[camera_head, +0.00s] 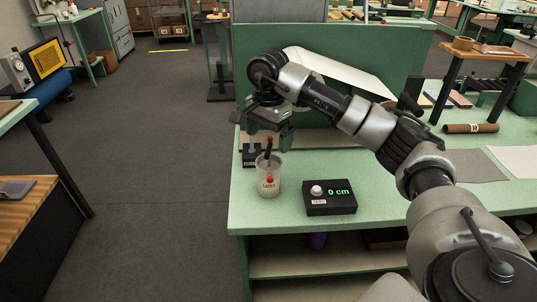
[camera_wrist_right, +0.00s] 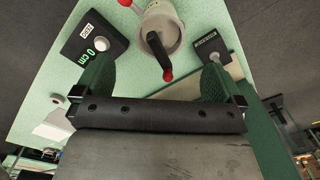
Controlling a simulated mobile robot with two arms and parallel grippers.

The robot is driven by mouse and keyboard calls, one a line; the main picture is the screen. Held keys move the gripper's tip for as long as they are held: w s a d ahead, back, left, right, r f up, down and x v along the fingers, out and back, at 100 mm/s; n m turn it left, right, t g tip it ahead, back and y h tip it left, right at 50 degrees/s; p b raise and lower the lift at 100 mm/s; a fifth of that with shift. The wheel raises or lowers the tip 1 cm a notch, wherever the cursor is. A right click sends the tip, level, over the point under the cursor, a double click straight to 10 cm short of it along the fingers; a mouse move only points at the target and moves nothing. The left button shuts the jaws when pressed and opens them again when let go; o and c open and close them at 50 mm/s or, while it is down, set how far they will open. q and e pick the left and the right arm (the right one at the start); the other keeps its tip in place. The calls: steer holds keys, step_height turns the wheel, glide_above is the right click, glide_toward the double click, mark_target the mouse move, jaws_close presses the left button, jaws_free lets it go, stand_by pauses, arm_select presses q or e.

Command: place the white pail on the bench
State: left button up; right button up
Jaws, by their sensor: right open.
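The white pail (camera_head: 267,184) stands upright near the left edge of the green bench (camera_head: 295,165), with printing on its front. A dark handle-like piece with red ends shows at its mouth. It also shows in the right wrist view, where the pail (camera_wrist_right: 168,14) is at the top, partly cut off, with the dark piece across it. My right gripper (camera_head: 264,137) is open above and just behind the pail, apart from it as far as I can see. In the right wrist view its two green-padded fingers (camera_wrist_right: 155,80) are spread and empty. My left gripper is not in view.
A black box reading 0 cm (camera_head: 331,199) sits right of the pail. A small black labelled piece (camera_head: 250,155) stands behind it. A brown roll (camera_head: 470,128) and a grey sheet (camera_head: 470,165) lie farther right. The floor left of the bench is clear.

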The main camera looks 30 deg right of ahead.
steer(key=shift+r, duration=2.3)
steer(key=shift+f, duration=0.1)
